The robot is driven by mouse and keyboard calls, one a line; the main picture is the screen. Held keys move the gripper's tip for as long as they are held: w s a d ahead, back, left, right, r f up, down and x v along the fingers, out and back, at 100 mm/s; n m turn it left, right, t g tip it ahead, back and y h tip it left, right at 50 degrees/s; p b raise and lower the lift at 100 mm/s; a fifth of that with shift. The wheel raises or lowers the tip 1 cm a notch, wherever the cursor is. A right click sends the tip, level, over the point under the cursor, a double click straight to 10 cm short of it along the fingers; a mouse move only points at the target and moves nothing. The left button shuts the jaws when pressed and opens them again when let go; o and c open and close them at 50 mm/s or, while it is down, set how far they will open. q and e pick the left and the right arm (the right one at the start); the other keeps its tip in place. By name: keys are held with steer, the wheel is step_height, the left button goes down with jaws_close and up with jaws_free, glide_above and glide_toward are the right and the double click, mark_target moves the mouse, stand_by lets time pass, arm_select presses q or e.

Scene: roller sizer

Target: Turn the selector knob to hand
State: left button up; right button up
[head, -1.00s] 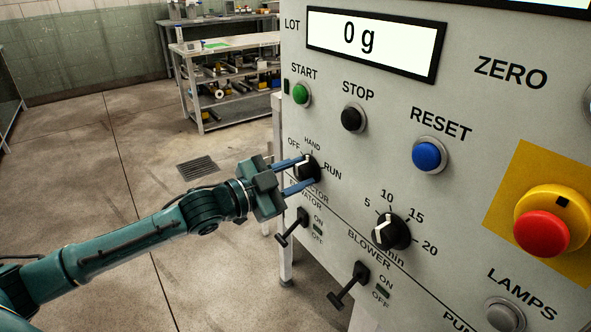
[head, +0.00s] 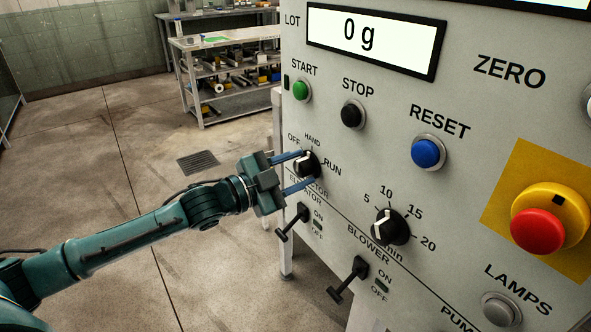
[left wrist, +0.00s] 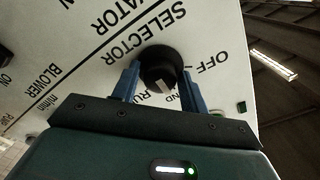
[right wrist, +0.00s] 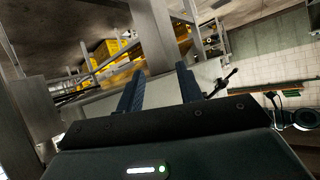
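The black selector knob (head: 305,164) is on the panel at left, among the labels OFF, HAND and RUN. My left gripper (head: 305,167) is at it, its two blue fingers apart on either side of the knob. In the left wrist view the knob (left wrist: 160,66) sits between the fingertips, with its white pointer mark facing the gripper. Part of the HAND and RUN lettering is hidden behind my gripper there, so the exact label it points at is hard to tell. My right gripper (right wrist: 157,85) is open and empty, away from the panel.
A red emergency button (head: 538,231) is at right. Open floor lies left.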

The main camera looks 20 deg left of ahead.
arm_select(q)
steer(key=shift+o, duration=0.9)
steer(key=b+v, duration=0.2)
steer(key=v, duration=1.1)
steer(key=shift+s+a, duration=0.1)
